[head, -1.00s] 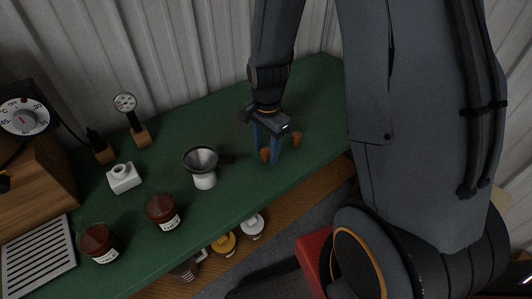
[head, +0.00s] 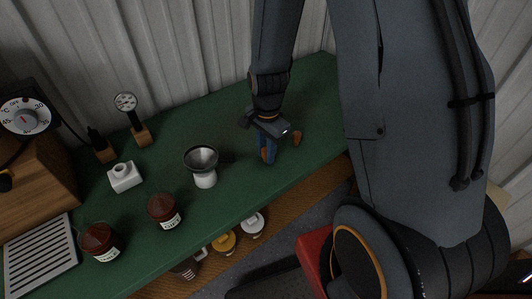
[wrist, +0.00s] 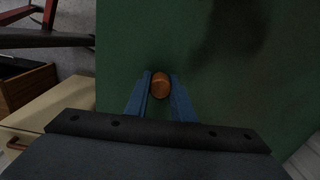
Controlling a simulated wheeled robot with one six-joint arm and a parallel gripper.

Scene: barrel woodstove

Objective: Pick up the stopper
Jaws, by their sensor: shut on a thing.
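Two small orange-brown stoppers are on the green bench. One stopper (wrist: 160,85) is between the blue fingers of my gripper (wrist: 160,88) in the wrist view, with a finger against each side. In the head view my gripper (head: 268,152) points down at the bench top, and its fingers hide most of that stopper. The other stopper (head: 296,138) stands on the bench just right of the fingers, apart from them. I cannot tell whether the held stopper still touches the bench.
A funnel on a white bottle (head: 204,180) stands left of my gripper. Two dark red jars (head: 164,212), a white inkwell-like block (head: 125,177) and a gauge on a wooden block (head: 141,134) are farther left. The green bench (head: 232,115) is clear behind. Mugs sit on a lower shelf.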

